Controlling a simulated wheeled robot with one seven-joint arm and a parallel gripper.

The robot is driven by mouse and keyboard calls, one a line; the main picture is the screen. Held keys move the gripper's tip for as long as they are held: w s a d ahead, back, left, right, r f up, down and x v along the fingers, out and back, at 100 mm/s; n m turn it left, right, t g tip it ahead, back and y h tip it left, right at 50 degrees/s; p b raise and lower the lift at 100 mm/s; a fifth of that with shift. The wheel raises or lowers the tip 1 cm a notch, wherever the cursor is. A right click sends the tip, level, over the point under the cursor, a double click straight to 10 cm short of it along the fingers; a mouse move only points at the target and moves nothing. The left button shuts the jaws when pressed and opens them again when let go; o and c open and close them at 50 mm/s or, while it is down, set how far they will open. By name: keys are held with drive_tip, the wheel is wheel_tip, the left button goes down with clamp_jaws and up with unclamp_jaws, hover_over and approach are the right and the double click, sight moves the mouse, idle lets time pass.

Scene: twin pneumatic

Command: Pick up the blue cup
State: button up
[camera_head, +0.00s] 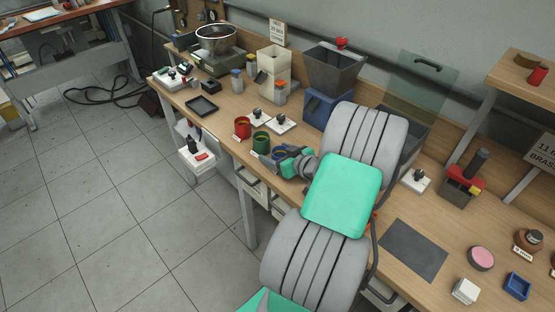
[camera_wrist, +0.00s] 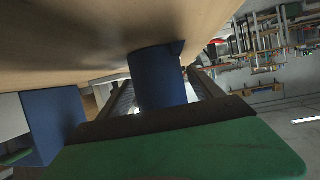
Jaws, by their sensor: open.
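The blue cup (camera_wrist: 158,80) is a dark blue cylinder in the wrist view, against the wooden table top. It stands between the two dark fingers of my gripper (camera_wrist: 160,92), which are apart. I cannot tell whether either finger touches it. In the head view my gripper (camera_head: 284,156) is low over the bench's front part, pointing left. Some dark blue shows among its fingers, but the cup is mostly hidden there. A red cup (camera_head: 242,128) and a green cup (camera_head: 261,142) stand just left of my gripper.
The wooden bench (camera_head: 215,120) carries white switch plates (camera_head: 279,123), a black tray (camera_head: 202,106), a cream box machine (camera_head: 272,75) and a dark hopper (camera_head: 335,68) on a blue base. A dark mat (camera_head: 413,250) lies at the right. My arm covers the middle of the bench.

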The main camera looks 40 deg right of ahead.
drive_tip(key=shift+w+f, duration=0.15)
drive_tip(key=shift+w, duration=0.2)
drive_tip(key=c, duration=1.5)
